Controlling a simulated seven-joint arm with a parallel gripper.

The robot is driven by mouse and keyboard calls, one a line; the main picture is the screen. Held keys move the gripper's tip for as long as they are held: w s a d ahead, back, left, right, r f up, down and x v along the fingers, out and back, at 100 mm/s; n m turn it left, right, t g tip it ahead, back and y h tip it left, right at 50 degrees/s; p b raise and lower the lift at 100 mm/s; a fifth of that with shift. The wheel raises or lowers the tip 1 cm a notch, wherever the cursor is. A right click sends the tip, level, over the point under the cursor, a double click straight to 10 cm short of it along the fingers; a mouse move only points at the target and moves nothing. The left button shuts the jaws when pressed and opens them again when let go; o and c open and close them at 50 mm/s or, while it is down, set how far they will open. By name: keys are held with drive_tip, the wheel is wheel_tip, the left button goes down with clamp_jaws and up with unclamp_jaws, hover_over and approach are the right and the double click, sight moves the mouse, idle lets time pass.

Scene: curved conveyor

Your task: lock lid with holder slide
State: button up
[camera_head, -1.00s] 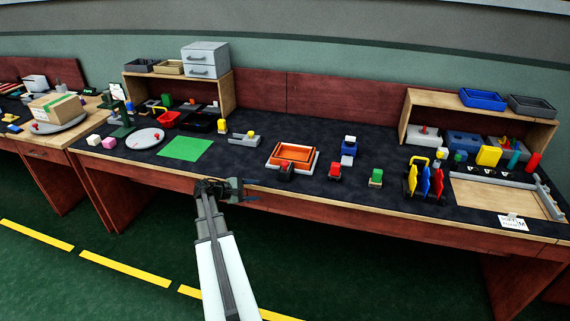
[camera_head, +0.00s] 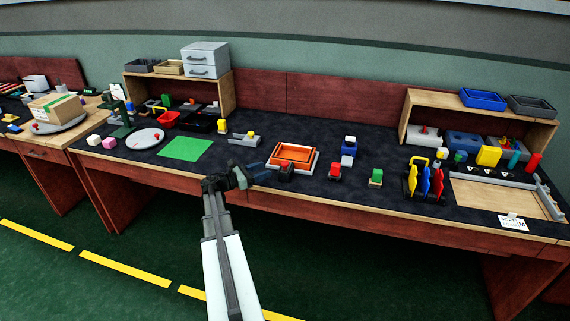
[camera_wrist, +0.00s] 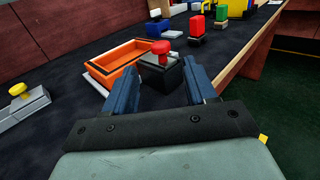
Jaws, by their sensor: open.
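An orange open-topped box (camera_head: 293,153) stands on a white base near the table's front edge; it also shows in the wrist view (camera_wrist: 112,62). A dark block (camera_wrist: 163,73) with a red knob (camera_wrist: 161,47) stands at the box's near side, also visible in the head view (camera_head: 286,173). My gripper (camera_head: 260,172) is open and empty, left of this block. In the wrist view its blue fingers (camera_wrist: 161,78) point toward the block, which appears between and beyond their tips. I cannot tell which part is the lid or the holder slide.
A grey piece with a yellow knob (camera_head: 243,139) lies left of the box. A red block (camera_head: 335,172), a green block (camera_head: 376,178) and a blue-and-white piece (camera_head: 348,150) stand to the right. A green mat (camera_head: 185,148) lies on the left.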

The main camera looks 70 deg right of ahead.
sight(285, 162)
drive_tip(key=x, duration=1.1)
drive_tip(key=shift+c, duration=0.5)
clamp_jaws()
